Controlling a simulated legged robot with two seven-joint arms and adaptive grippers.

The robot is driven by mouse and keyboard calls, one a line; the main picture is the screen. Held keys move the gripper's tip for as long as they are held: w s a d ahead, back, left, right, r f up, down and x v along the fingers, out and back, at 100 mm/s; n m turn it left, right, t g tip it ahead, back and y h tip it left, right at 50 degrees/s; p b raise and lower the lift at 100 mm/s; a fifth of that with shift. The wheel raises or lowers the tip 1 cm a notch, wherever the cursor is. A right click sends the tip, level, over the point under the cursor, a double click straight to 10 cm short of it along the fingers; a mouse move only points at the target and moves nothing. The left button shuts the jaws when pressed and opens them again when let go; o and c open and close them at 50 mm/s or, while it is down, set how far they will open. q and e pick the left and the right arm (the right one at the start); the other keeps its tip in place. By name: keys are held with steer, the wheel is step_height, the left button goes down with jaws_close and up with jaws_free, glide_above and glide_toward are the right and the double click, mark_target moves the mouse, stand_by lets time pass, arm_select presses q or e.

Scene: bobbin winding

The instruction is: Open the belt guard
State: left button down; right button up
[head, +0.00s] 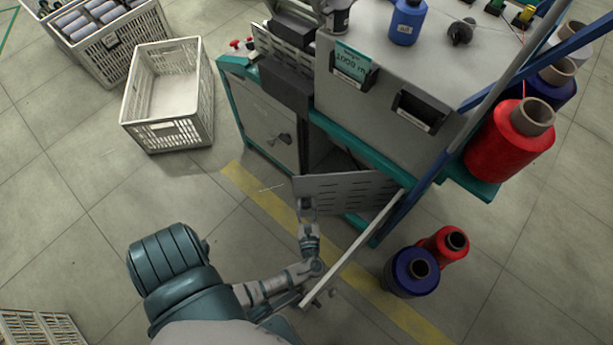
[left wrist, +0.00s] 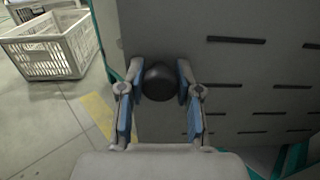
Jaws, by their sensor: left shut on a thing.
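The belt guard (head: 350,192) is a grey slotted panel low on the machine. It stands out at an angle from the machine body, with a dark gap behind its upper left. In the left wrist view the guard (left wrist: 235,85) fills the right side, with a round black knob (left wrist: 158,82) near its left edge. My left gripper (head: 307,203) is at the guard's left end. In the left wrist view its blue-padded fingers (left wrist: 158,88) are shut on the knob, one on each side. The knob is hidden in the head view. My right gripper is not in view.
The machine cabinet (head: 263,115) stands left of the gap. An empty white crate (head: 165,135) is on the floor farther left. A blue spool (head: 412,272) and a red spool (head: 445,245) stand on the floor right of the guard. Floor left of the guard is clear.

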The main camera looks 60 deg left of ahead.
mark_target(307, 185)
arm_select(q)
steer(key=shift+w+a+r, duration=0.1)
steer(key=shift+w+a, duration=0.15)
steer(key=shift+a, duration=0.2)
steer(key=c, duration=0.8)
jaws_free()
steer(key=shift+d, duration=0.15)
steer(key=shift+s+d+r, duration=0.1)
steer(key=shift+d, duration=0.2)
steer(key=shift+a+r, duration=0.15)
steer(key=shift+r, duration=0.2)
steer(key=r, duration=0.9)
steer(key=shift+d+r, duration=0.15)
steer(key=shift+d, duration=0.1)
steer(key=shift+a, duration=0.1)
